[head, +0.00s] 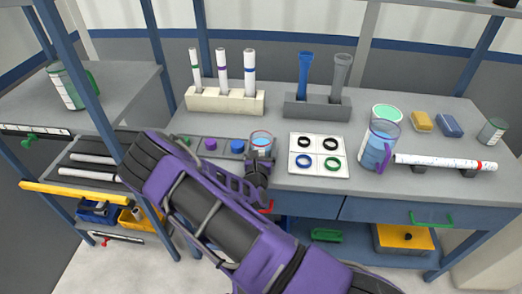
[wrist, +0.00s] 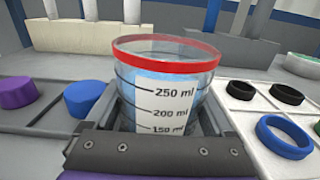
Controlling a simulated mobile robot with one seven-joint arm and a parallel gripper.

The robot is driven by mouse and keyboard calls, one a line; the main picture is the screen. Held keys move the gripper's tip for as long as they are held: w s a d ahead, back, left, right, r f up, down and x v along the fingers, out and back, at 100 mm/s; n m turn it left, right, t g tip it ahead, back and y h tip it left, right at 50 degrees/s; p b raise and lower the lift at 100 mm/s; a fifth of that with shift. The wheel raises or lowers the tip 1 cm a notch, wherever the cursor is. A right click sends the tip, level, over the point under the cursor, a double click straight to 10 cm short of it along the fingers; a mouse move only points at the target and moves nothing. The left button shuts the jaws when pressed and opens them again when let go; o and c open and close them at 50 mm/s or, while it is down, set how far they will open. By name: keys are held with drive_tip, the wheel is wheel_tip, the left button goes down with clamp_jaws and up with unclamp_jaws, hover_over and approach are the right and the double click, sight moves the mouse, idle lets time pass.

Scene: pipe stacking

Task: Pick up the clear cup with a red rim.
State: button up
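The clear cup with a red rim (wrist: 165,85) stands upright at the centre of the wrist view, with dark volume marks and a pale blue lower part. In the head view the cup (head: 262,142) is on the bench, right of the blue cap. My gripper (head: 259,160) is at the cup's near side. In the wrist view my gripper (wrist: 166,122) has one dark finger on each side of the cup's lower part. I cannot tell whether the fingers press on it. The cup's base is hidden.
A purple cap (head: 210,144) and a blue cap (head: 237,146) sit left of the cup. A white ring board (head: 319,155) is close on the right. A test-tube rack (head: 225,101) stands behind. A blue-filled pitcher (head: 376,146) stands farther right.

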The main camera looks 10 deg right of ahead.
drive_tip(key=c, duration=0.9)
drive_tip(key=shift+c, duration=0.6)
drive_tip(key=shift+r, duration=0.15)
